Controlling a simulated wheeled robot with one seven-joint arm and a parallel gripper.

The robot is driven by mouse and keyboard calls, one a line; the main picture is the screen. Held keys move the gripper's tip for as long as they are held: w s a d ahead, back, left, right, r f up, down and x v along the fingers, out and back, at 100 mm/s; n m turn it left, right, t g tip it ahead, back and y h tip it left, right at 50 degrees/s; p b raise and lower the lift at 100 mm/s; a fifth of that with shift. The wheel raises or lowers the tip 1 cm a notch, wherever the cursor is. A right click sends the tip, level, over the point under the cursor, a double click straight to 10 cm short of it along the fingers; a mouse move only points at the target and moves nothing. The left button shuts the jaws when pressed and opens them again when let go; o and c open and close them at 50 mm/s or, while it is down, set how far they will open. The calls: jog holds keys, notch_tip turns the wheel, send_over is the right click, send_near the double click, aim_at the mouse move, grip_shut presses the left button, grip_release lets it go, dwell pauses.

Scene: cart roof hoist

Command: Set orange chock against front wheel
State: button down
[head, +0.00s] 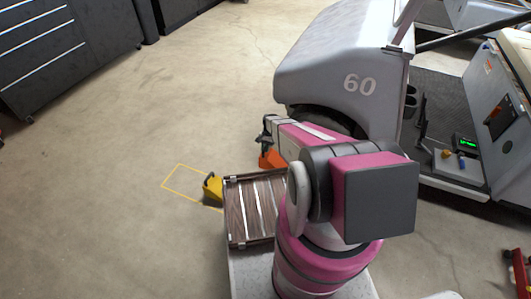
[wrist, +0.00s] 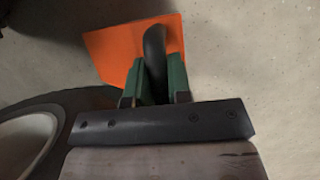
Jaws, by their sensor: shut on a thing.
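The orange chock (head: 272,159) is beside the cart's front wheel (head: 338,119), low under the front fender in the head view. It also shows in the wrist view (wrist: 108,52), with a dark curved handle (wrist: 154,50) on it. My gripper (wrist: 155,82) is shut on this handle between its green fingers. The wheel's dark tyre and pale hub (wrist: 25,140) are at the lower left of the wrist view. I cannot tell whether the chock touches the tyre or rests on the floor. My arm hides much of the wheel in the head view.
A yellow chock (head: 212,188) stands at the edge of a yellow floor outline (head: 178,168). A slatted tray (head: 250,232) is close to it. The white cart (head: 330,50), marked 60, stands ahead. Dark cabinets (head: 60,50) are at the upper left. The floor between is clear.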

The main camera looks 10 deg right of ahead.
notch_tip(320, 180, down, 3)
jog(key=shift+f, duration=0.1)
jog(key=c, duration=1.1)
grip_release()
jog(key=shift+o, duration=0.2)
jog(key=v, duration=0.7)
jog(key=shift+d+r, duration=0.1)
jog(key=shift+r, duration=0.2)
